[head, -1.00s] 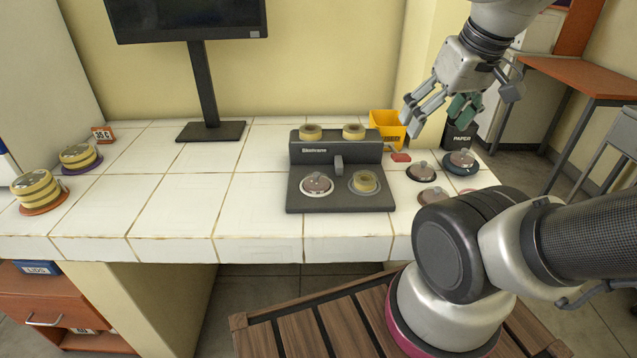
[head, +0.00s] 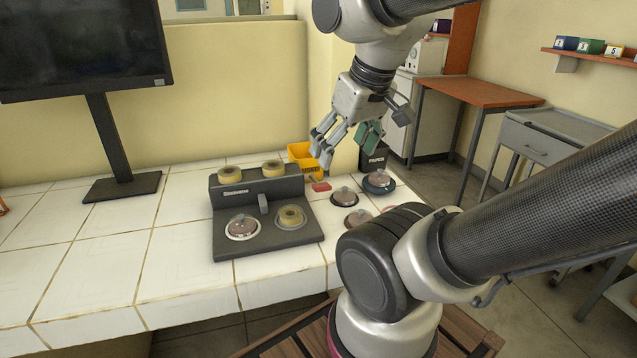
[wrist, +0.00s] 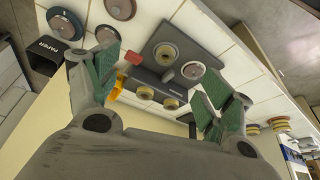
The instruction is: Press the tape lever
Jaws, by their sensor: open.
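A dark grey tape machine (head: 228,248) stands on the white tiled counter, with a short grey upright lever (head: 263,203) in its middle. Two yellow tape rolls (head: 273,168) sit on its raised back. On its front plate are a lidded dish (head: 242,227) at left and another tape roll (head: 290,216) at right. My gripper (head: 343,150) is open and empty, above the counter to the right of the machine and apart from the lever. In the wrist view the machine (wrist: 200,48) shows upside down beyond my spread fingers (wrist: 168,82).
A yellow bin (head: 302,153) and a black paper bin (head: 374,158) stand behind my gripper. A small red object (head: 320,187) and several lidded dishes (head: 344,198) lie right of the machine. A monitor (head: 85,45) stands at left.

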